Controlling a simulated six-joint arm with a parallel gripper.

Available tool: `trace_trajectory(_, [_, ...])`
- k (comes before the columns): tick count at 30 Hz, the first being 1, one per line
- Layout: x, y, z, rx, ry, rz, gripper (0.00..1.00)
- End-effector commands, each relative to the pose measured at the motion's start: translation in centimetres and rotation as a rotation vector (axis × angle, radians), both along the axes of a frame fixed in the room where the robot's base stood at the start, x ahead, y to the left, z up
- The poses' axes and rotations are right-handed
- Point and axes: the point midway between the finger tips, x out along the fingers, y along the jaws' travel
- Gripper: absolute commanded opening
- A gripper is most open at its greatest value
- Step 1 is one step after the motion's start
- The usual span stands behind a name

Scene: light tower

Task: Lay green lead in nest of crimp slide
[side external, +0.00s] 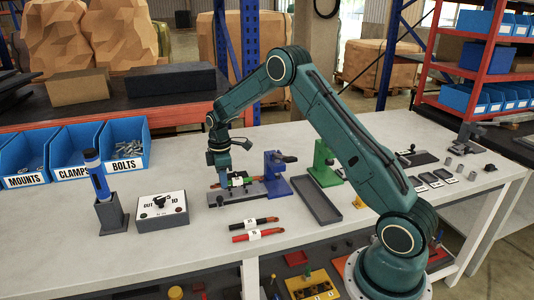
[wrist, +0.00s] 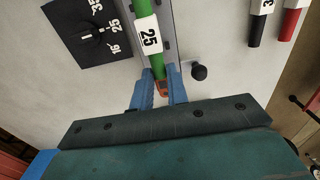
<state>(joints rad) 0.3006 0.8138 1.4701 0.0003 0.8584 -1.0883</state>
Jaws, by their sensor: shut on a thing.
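The green lead (wrist: 145,32) has a white "25" label and an orange-brown end. My gripper (wrist: 163,88) is shut on the lead near that end, with one blue finger on each side. In the side view the lead (side external: 248,181) lies along the grey crimp slide (side external: 232,196), and my gripper (side external: 221,184) is above the slide's left part. In the wrist view the lead is over the slide's channel (wrist: 168,18), lined up with it. I cannot tell whether it rests in the nest or hovers just above it.
A blue press (side external: 278,178) stands at the slide's right end, with a green stand (side external: 325,166) and an empty dark tray (side external: 317,204) beyond. A dial box (side external: 161,208) is at left. Black (side external: 256,223) and red (side external: 260,234) leads lie in front.

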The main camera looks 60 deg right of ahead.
Motion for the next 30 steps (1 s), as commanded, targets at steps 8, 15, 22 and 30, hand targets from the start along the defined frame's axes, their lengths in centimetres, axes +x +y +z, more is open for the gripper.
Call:
trace_trajectory(8, [0.0, 0.0, -1.9, 0.000, 0.000, 0.000, 0.00])
trace_trajectory(15, [0.0, 0.0, -2.7, -0.001, -0.001, 0.000, 0.00])
trace_trajectory(22, [0.0, 0.0, -2.8, -0.001, -0.001, 0.000, 0.00])
trace_trajectory(30, [0.0, 0.0, -2.8, 0.000, -0.001, 0.000, 0.00])
